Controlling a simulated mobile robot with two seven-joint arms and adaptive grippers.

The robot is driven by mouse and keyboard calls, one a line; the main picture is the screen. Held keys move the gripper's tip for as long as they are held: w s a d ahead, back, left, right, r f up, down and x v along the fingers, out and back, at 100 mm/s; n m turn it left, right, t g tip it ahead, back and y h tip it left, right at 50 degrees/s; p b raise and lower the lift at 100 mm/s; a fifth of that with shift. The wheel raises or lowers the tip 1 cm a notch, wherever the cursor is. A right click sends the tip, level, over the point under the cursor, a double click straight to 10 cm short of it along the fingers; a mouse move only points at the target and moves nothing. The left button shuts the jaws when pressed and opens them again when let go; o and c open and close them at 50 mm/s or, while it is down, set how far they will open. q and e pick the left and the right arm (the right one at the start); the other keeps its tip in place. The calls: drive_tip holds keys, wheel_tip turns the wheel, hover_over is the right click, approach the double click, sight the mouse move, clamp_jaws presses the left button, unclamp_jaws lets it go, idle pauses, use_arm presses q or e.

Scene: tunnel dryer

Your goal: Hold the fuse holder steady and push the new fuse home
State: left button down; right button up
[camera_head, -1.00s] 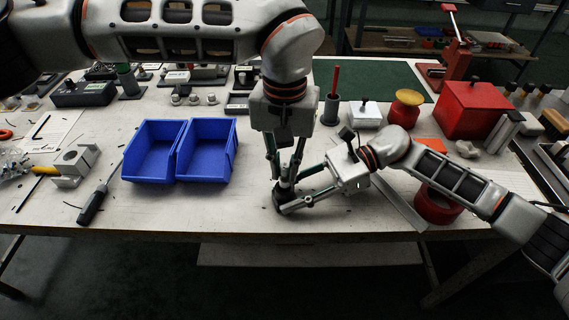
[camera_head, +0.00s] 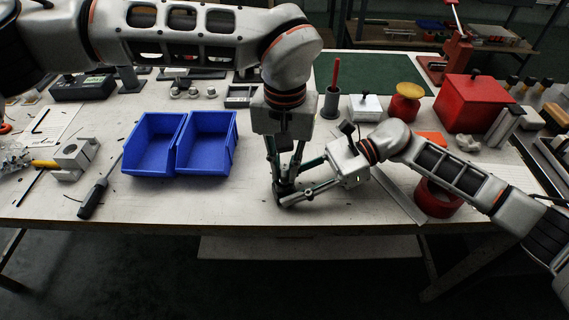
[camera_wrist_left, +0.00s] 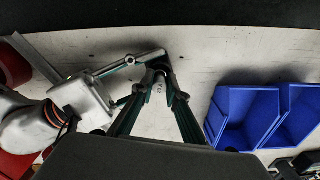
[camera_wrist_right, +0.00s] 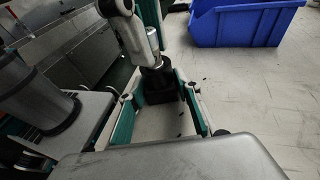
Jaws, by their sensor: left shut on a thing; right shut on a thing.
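My left gripper (camera_head: 283,183) points down from above near the table's front edge. It is shut on the fuse (camera_wrist_left: 158,84), a pale cylinder with printed marks in the left wrist view. My right gripper (camera_head: 281,194) reaches in low from the right. It is shut on the black fuse holder (camera_wrist_right: 159,86), which stands upright at the tabletop; it is a small dark shape in the head view. In the right wrist view the fuse (camera_wrist_right: 153,41) stands directly above the holder, roughly in line. How deep it sits is hidden by fingers and the holder.
Two blue bins (camera_head: 237,150) stand left of the grippers. A red box (camera_head: 474,103) stands back right. Table between bins and front edge is clear.

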sight(285, 167)
use_arm(q)
drive_tip(key=shift+f, duration=0.35)
drive_tip(key=c, duration=1.9)
unclamp_jaws()
wheel_tip(285, 167, up, 12)
use_arm(e)
drive_tip(key=o, duration=1.1)
